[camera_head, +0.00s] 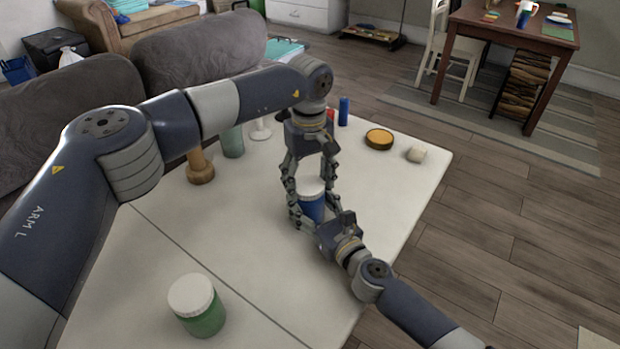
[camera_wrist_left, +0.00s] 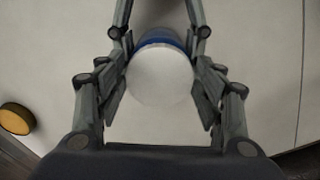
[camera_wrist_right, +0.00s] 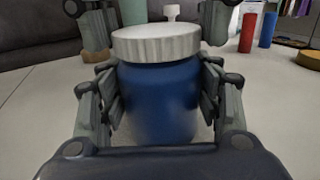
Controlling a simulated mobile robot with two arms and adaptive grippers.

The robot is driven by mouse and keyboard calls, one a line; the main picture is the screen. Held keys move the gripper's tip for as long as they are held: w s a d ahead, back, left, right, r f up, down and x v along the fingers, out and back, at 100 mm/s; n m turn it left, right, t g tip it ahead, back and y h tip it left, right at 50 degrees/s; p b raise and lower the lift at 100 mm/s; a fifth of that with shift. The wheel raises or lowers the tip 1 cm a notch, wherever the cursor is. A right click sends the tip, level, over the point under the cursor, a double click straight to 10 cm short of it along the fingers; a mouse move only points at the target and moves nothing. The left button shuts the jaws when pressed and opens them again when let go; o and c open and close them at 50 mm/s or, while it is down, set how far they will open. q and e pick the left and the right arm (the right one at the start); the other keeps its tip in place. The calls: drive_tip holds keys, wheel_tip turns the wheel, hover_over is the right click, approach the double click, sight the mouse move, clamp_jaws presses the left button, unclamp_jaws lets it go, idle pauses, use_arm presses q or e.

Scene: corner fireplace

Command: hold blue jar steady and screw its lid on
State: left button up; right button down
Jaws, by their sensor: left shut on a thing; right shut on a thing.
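The blue jar (camera_head: 311,208) stands upright on the white table between my two grippers. Its white lid (camera_head: 309,187) sits on top and looks level in the right wrist view (camera_wrist_right: 156,43). My left gripper (camera_head: 309,182) comes from above, its fingers shut on the white lid, which also shows from above in the left wrist view (camera_wrist_left: 160,82). My right gripper (camera_head: 310,212) comes from the front right, low at the table, shut around the body of the blue jar (camera_wrist_right: 158,100). The lid's rim meets the jar with no clear gap.
A green jar with a white lid (camera_head: 197,305) stands at the front left of the table (camera_head: 150,270). Behind are a wooden peg-like object (camera_head: 200,168), a pale green container (camera_head: 232,142), a blue cylinder (camera_head: 344,111), a yellow disc (camera_head: 379,139) and a whitish block (camera_head: 416,154).

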use_arm(q)
drive_tip(key=m, duration=0.5)
drive_tip(key=shift+a+m, duration=0.15)
drive_tip(key=shift+m, duration=0.25)
drive_tip(key=m, duration=0.6)
drive_tip(key=shift+w+a+m, duration=0.1)
drive_tip(key=shift+a+m, duration=0.05)
drive_tip(key=shift+m, duration=0.25)
drive_tip(key=o, duration=0.7)
drive_tip(key=shift+r, duration=0.1)
drive_tip(key=shift+r, duration=2.15)
drive_tip(key=shift+c, duration=0.2)
